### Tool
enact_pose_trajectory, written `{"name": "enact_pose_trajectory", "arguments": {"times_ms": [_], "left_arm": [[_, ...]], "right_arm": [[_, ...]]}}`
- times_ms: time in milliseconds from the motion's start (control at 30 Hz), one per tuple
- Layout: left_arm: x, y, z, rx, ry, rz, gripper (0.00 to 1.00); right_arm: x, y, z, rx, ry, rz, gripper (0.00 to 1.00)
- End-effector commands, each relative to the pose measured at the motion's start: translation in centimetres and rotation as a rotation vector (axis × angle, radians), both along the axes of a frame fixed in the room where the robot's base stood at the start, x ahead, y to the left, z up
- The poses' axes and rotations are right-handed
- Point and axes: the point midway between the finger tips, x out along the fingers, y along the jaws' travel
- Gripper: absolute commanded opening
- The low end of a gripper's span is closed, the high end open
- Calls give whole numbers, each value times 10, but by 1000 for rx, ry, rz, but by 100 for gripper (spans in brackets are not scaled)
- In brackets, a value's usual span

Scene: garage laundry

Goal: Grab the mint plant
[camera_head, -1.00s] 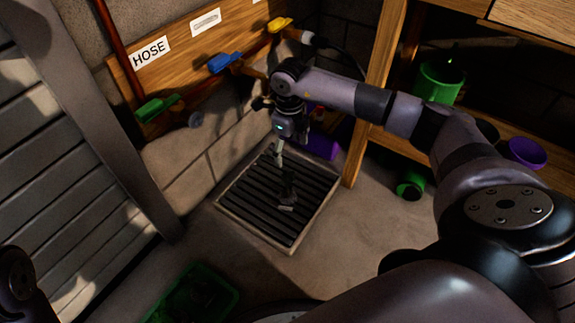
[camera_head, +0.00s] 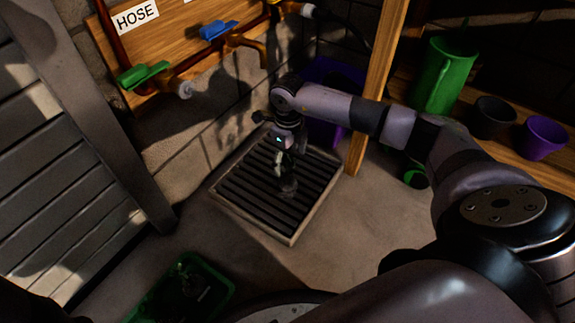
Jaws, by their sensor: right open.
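I cannot make out a mint plant for certain in the head view. A green tray (camera_head: 217,297) at the bottom left holds dark, shadowed shapes that I cannot identify. My right gripper (camera_head: 285,178) points down over the slatted floor drain (camera_head: 232,202), open, with nothing visible between its fingers. Its fingers are small and dark against the slats, so its height above them is hard to tell. My left gripper is not in view.
A wooden shelf at right holds a green watering can or jug (camera_head: 446,77), a dark pot (camera_head: 491,116) and a purple pot (camera_head: 543,138). Hose taps with a green handle (camera_head: 143,75) and a blue handle (camera_head: 218,29) line the wall. A slatted grey panel (camera_head: 60,170) stands left.

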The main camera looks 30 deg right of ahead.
Motion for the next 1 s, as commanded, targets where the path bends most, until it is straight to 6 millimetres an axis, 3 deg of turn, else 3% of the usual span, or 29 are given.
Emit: {"name": "enact_pose_trajectory", "arguments": {"times_ms": [33, 233, 533, 1000], "left_arm": [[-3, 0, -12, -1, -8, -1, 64], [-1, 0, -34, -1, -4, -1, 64], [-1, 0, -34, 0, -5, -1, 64], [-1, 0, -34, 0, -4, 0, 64]], "right_arm": [[0, 1, -13, 1, 0, 1, 75], [0, 2, -37, 1, 1, 0, 75], [0, 2, -38, 1, 0, 0, 75], [0, 2, -38, 1, 0, 0, 44]]}}
